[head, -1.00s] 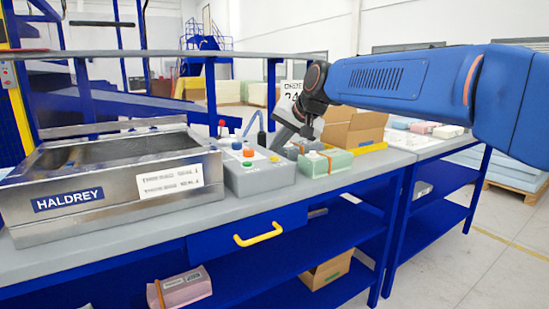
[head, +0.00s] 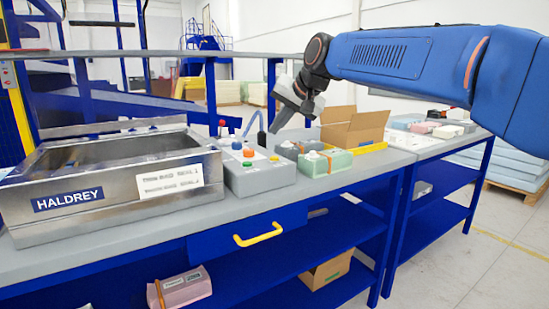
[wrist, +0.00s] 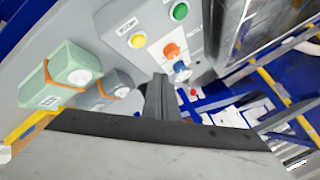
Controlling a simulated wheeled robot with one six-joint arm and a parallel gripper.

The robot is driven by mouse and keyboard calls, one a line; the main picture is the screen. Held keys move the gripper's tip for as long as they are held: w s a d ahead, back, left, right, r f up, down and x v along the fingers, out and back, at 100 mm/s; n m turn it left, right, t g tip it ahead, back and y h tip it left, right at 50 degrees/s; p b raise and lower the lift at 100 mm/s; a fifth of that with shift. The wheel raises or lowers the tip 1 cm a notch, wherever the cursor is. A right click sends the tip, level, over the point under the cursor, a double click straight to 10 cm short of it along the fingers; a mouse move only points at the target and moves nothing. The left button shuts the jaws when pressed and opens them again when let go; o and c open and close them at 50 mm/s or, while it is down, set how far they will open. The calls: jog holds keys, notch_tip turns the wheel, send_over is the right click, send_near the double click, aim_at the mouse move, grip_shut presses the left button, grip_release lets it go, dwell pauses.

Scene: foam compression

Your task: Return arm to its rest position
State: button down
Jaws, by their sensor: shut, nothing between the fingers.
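My gripper (head: 274,129) is in the air above the bench, pointing down and left, behind and above the control box. In the wrist view its narrow fingers (wrist: 160,98) are together with nothing between them. My blue arm reaches in from the right. The grey control box (head: 262,178) has green, orange, blue and yellow buttons; its button face also shows in the wrist view (wrist: 147,22). The gripper is apart from it. The steel HALDREY box (head: 115,205) stands at left, open at the top.
A green strapped block (head: 328,163) and a grey one (head: 290,150) sit right of the control box. An open carton (head: 352,128) stands behind them on the bench (head: 330,190). A blue rail structure runs behind. A pink block (head: 182,289) lies on the lower shelf.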

jog(key=shift+r, duration=0.3)
jog(key=s+d+f+g+h, duration=0.1)
jog(key=s+d+f+h, duration=0.1)
jog(key=s+d+f, duration=1.05)
jog(key=s+d+f+h, duration=0.3)
jog(key=s+d+f, duration=0.6)
jog(key=s+d, duration=0.55)
jog(key=s+d+f+n+g+h, duration=0.1)
jog(key=s+d+f, duration=0.3)
jog(key=s+f, duration=0.7)
jog(key=shift+s+d+f, duration=0.2)
jog(key=shift+s+d, duration=0.15)
jog(key=shift+r, duration=0.15)
